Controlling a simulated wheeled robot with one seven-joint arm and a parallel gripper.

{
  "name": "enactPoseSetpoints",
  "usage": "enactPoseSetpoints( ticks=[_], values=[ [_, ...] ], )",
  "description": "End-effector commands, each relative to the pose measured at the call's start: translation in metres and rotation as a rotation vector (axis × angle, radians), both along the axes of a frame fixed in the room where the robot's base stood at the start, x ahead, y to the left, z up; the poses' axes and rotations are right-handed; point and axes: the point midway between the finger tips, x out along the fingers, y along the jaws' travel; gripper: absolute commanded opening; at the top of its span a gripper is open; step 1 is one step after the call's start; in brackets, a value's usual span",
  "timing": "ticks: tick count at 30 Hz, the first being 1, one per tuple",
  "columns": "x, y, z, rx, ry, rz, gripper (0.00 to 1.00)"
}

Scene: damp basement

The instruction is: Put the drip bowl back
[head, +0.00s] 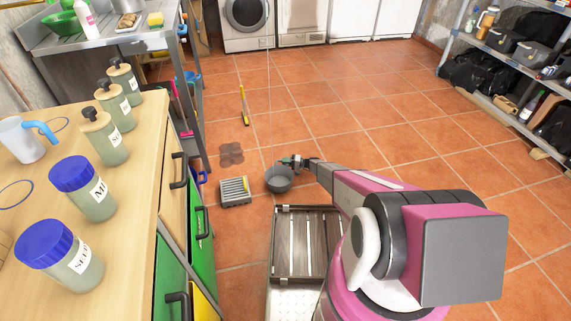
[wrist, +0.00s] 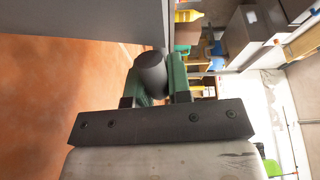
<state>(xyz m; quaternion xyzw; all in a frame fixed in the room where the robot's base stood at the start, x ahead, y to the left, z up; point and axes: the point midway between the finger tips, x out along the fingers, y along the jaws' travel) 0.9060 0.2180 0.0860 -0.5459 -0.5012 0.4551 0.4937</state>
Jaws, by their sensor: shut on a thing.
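The drip bowl (head: 279,181) is round and dark grey, low over the tiled floor in the middle of the head view. My gripper (head: 298,162) is at its upper right rim, shut on it. In the wrist view, a dark rounded piece sits between the green fingers of my gripper (wrist: 160,75). I cannot tell whether the bowl touches the floor. A thin vertical line, like falling water, comes down to the bowl. A dark patch (head: 231,153) marks the floor to the upper left of the bowl.
A grey slatted box (head: 235,191) stands just left of the bowl. A slatted tray (head: 307,245) is nearer me. A wooden counter (head: 125,150) with jars runs along the left. A yellow object (head: 244,106) stands farther back. Tiles to the right are clear up to the shelves (head: 510,70).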

Motion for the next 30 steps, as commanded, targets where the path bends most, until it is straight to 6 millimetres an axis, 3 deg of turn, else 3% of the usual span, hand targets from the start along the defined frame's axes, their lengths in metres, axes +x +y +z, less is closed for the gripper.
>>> enactPoseSetpoints(
  ticks=[12,13,15,26,30],
  values=[
    [0.0,0.0,-0.008,0.001,0.0,0.0,0.0],
    [0.0,0.0,-0.008,0.0,0.0,0.0,0.22],
    [0.0,0.0,-0.008,0.0,0.0,0.0,0.44],
    [-0.001,0.0,-0.004,0.0,0.0,0.0,0.44],
    [-0.001,-0.017,-0.005,0.001,0.0,-0.002,0.44]
  ],
)
